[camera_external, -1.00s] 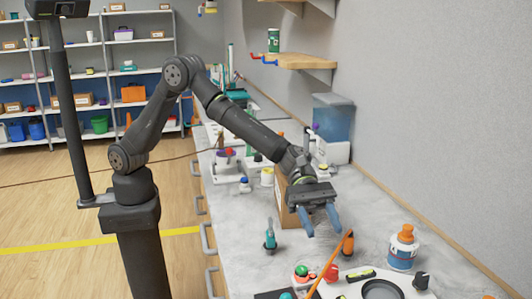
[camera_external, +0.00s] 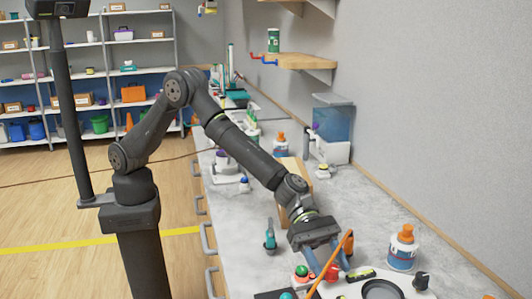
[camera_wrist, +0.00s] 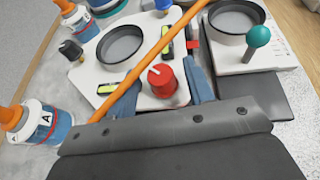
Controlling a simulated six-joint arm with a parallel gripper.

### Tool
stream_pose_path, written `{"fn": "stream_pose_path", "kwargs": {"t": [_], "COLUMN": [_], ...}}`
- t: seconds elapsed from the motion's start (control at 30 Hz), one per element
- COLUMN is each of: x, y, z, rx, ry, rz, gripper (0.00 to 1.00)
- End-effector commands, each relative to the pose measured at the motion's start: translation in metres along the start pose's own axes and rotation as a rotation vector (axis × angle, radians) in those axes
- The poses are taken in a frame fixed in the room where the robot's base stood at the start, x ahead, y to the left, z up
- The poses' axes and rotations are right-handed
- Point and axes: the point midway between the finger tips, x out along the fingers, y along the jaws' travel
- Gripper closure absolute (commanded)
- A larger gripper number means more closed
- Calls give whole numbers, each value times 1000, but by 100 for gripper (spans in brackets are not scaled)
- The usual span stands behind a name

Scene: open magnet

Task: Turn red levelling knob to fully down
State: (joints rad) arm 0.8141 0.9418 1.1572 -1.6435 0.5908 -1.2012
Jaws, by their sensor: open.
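The red levelling knob (camera_wrist: 163,80), with a white pointer mark on its top, stands at the near corner of a white plate (camera_wrist: 140,62) in the wrist view. In the external view, the red knob (camera_external: 332,273) shows between the blue fingers of my gripper (camera_external: 330,265). In the wrist view my gripper (camera_wrist: 163,86) is open, with one finger on each side of the knob and a gap visible. Whether either finger touches it is unclear.
A long orange rod (camera_wrist: 150,55) slants over the plate close by the knob. The plate carries a round dark dish (camera_wrist: 121,46), yellow-green levels (camera_wrist: 166,46) and a black knob (camera_wrist: 70,50). A second plate with a teal ball knob (camera_wrist: 257,36) is at right. Orange-capped bottles (camera_wrist: 40,122) stand left.

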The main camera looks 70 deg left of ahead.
Motion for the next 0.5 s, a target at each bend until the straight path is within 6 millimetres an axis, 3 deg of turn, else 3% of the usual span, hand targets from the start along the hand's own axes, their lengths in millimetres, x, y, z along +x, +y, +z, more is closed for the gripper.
{"fn": "stream_pose_path", "kwargs": {"t": [0.17, 0.47, 0.5], "x": [12, 14, 14], "y": [-1, 0, 0], "z": [0, 0, 0], "rx": [0, 0, 0], "ry": [0, 0, 0], "rz": [-1, -1, -1], "gripper": [52, 52, 58]}}
